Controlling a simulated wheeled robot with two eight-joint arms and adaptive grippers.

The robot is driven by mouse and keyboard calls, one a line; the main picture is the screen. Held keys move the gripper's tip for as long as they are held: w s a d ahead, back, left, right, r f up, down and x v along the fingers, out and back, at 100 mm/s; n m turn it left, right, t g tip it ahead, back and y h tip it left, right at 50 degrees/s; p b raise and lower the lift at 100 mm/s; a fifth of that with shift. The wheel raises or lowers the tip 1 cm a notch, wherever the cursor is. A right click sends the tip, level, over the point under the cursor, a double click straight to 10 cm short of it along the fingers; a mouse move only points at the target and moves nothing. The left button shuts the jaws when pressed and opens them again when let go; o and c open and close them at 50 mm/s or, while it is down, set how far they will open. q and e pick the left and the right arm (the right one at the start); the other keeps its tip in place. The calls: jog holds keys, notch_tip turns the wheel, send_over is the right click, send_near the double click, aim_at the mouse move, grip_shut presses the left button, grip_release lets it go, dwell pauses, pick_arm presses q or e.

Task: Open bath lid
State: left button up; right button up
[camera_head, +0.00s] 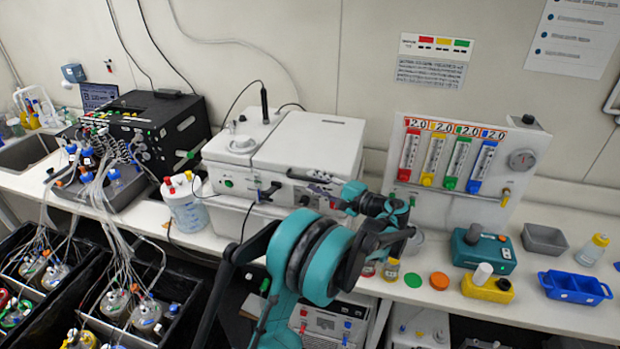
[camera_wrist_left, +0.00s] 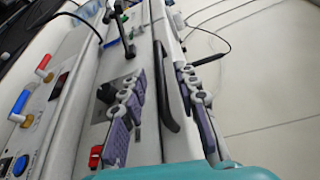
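The bath is a white box on the bench in the head view, and its flat white lid (camera_head: 312,142) looks closed. A dark bar handle (camera_wrist_left: 166,88) runs along the lid's front edge in the left wrist view; in the head view it is partly hidden by my gripper. My left gripper (camera_head: 318,184) is at the bath's front edge. In the left wrist view my left gripper (camera_wrist_left: 162,78) is open, with one finger on each side of the handle. I cannot tell whether either finger touches it. My right gripper is not in view.
A black box (camera_head: 178,122) and a clear bottle (camera_head: 185,208) stand left of the bath. A flowmeter panel (camera_head: 462,160) stands to its right. My left arm covers the bench's front middle.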

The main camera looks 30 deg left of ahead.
pick_arm(q)
jog(key=shift+w+a+f, duration=0.1)
jog(key=shift+w+a, duration=0.05)
jog(key=shift+a, duration=0.4)
jog(key=shift+w+a+f, duration=0.1)
jog(key=shift+w+a, duration=0.05)
jog(key=shift+a, duration=0.35)
jog(key=shift+a+r, duration=0.1)
jog(key=shift+a, duration=0.2)
grip_shut()
